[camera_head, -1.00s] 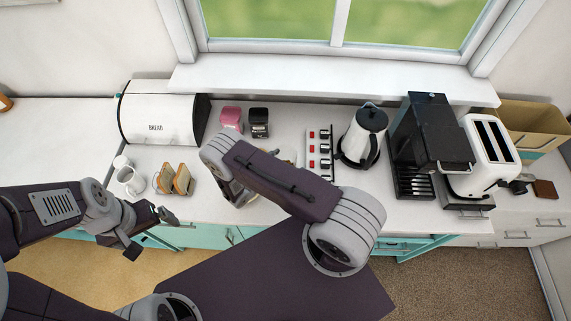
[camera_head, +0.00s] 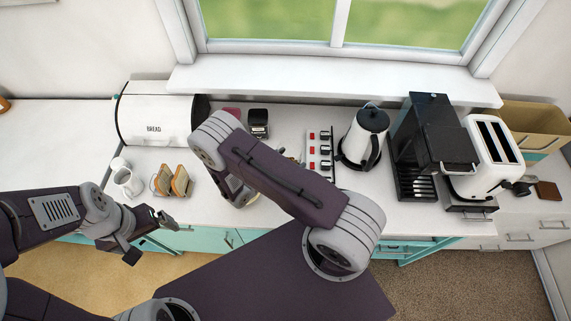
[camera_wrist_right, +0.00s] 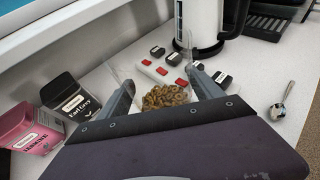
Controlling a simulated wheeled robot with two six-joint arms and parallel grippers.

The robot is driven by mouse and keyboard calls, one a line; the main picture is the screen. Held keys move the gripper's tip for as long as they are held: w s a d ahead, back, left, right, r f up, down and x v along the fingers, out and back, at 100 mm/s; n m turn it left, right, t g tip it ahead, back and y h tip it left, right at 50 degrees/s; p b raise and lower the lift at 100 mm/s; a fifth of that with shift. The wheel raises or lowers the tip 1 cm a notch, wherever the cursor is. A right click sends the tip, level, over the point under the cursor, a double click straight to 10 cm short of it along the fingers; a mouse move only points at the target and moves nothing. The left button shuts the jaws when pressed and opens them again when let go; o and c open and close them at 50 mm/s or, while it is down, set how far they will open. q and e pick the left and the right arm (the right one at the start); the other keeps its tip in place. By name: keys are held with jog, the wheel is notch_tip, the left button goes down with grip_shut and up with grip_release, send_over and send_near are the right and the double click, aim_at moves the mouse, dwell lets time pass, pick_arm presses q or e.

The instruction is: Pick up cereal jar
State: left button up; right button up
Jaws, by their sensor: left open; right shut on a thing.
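The cereal jar (camera_wrist_right: 165,98) is clear, with brown ring-shaped cereal inside. It shows in the right wrist view between the fingers of my right gripper (camera_wrist_right: 164,90), which is shut on it. I cannot tell whether the jar touches the counter. In the head view my right forearm hides most of the jar and the right gripper's fingertips; only a small brown patch shows past the arm. My left gripper (camera_head: 150,236) is open and empty, in front of the counter edge at the left.
Near the jar are a rack with red and black pieces (camera_head: 320,150), a black Earl Grey box (camera_wrist_right: 70,98), a pink box (camera_wrist_right: 28,130) and a kettle (camera_head: 364,135). A spoon (camera_wrist_right: 284,103) lies on the counter. A toast rack (camera_head: 172,180) and white mug (camera_head: 128,182) stand left.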

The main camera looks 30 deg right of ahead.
jog(key=s+d+r+b, duration=0.2)
jog(key=s+r, duration=0.4)
jog(key=s, duration=0.3)
jog(key=shift+s+d, duration=0.3)
jog(key=shift+d, duration=0.1)
